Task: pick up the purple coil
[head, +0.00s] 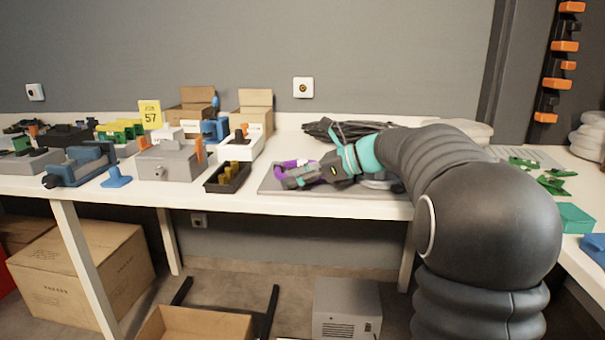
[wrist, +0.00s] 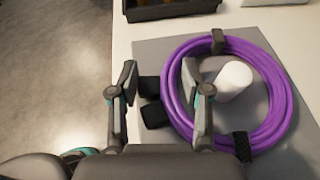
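The purple coil (wrist: 279,110) lies on a grey mat (wrist: 300,40). It is a ring of cable with dark ties and two black end pieces (wrist: 152,100) at its left side. My gripper (wrist: 158,72) is open above the coil's left side. In the wrist view its right finger overlaps the inner edge of the ring and its left finger is outside, over the mat's edge; I cannot tell its height above the coil. In the head view the coil (head: 288,164) is partly hidden behind my gripper (head: 290,181).
A white rounded object (wrist: 234,78) sits inside the ring. A black tray (head: 226,177) stands left of the mat. A black cable bundle (head: 345,130) lies behind. Grey boxes (head: 172,163) and a blue vise (head: 82,166) crowd the table's left.

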